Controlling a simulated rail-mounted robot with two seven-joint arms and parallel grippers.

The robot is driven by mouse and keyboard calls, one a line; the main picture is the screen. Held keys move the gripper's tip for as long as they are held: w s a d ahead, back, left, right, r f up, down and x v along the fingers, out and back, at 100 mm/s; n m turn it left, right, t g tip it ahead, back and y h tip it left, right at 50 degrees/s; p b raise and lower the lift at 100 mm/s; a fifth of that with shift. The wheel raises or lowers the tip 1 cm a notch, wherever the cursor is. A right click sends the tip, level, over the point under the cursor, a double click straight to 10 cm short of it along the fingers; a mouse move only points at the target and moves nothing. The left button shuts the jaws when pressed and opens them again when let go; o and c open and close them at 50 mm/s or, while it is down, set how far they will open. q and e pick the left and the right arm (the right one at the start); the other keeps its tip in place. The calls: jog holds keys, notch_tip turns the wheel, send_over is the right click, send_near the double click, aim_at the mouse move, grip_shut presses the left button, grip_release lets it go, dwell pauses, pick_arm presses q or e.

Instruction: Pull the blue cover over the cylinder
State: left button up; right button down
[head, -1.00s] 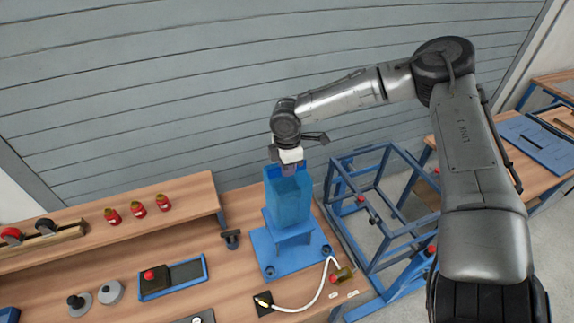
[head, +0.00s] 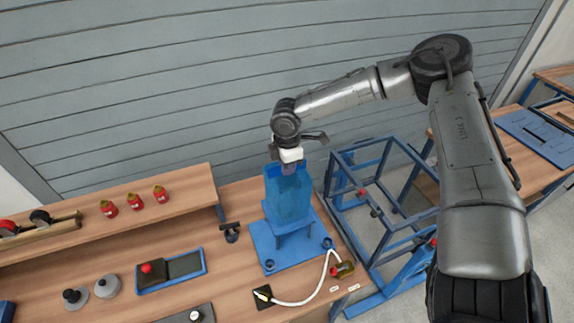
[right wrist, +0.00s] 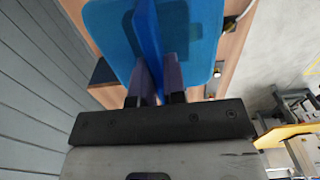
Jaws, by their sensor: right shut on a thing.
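The blue cover (head: 287,200) is a translucent box, standing upright over a blue stand with a flat base plate (head: 268,250) on the bench. My right gripper (head: 289,166) points down at the cover's top rear edge. In the right wrist view its two fingers (right wrist: 158,75) are shut on a wall of the blue cover (right wrist: 205,25), one on each side. I cannot make out a separate cylinder; the cover and the gripper may hide it. My left gripper is in neither view.
A white hose (head: 305,298) curves in front of the base plate. A blue frame (head: 385,205) stands close on the right. A raised wooden shelf (head: 180,187) with red parts is on the left. A grey slatted wall (head: 180,80) rises behind.

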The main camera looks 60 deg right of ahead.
jog(key=shift+f+b, duration=0.3)
jog(key=shift+f, duration=0.05)
dwell(0.4)
jog(key=c, duration=0.7)
grip_release()
jog(key=shift+r, duration=0.1)
jog(key=shift+r+p, duration=1.05)
jog(key=shift+r, duration=0.05)
jog(key=shift+r+p, duration=1.9)
jog(key=shift+r, duration=0.4)
